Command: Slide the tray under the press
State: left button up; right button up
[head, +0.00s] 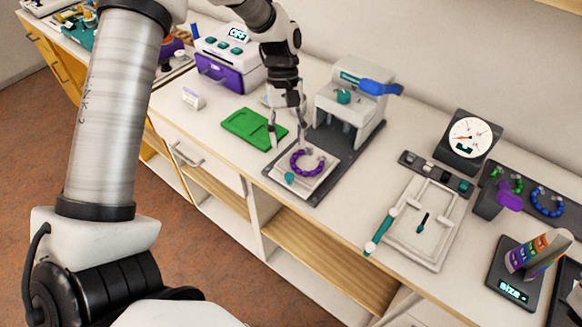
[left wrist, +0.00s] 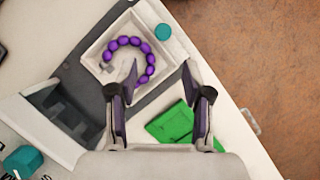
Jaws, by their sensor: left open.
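The tray (head: 322,178) is a white square dish on the dark base plate (head: 272,176), in front of the press. It holds a purple bead ring with a gap and has a teal knob (head: 289,177) at its front corner. The press (head: 352,98) is a white frame with a blue lever (head: 379,88). My left gripper (head: 288,146) is open, at the tray's left rear side. In the left wrist view, one finger overlaps the inside of the tray (left wrist: 95,51) and the other lies outside its wall; finger height is unclear. My right gripper is out of view.
A green block (head: 254,128) lies left of the gripper. A purple-and-white machine (head: 228,62) stands behind it. Right of the press are a white board (head: 423,222), a dial gauge (head: 470,138) and bead racks. The counter's front edge is close to the base plate.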

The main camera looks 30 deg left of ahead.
aim_at(289, 175)
pick_arm(q)
jog(key=s+d, duration=0.2)
jog(key=s, duration=0.1)
jog(key=shift+s+f+m, duration=0.15)
jog(key=shift+m, duration=0.15)
jog(key=f, duration=0.4)
jog(key=w+f, duration=0.1)
jog(key=f, duration=0.1)
jog(key=shift+f, duration=0.15)
jog(key=shift+s+d+f, duration=0.15)
jog(key=shift+s+d, duration=0.2)
jog(key=shift+s, duration=0.25)
jog(key=shift+s+d, duration=0.1)
jog(key=shift+s, duration=0.1)
jog(key=shift+w+f, duration=0.15)
jog(key=shift+w, duration=0.1)
jog(key=c, duration=0.3)
jog(key=shift+w+a, duration=0.1)
jog(key=shift+a, duration=0.1)
jog(key=c, duration=0.6)
grip_shut()
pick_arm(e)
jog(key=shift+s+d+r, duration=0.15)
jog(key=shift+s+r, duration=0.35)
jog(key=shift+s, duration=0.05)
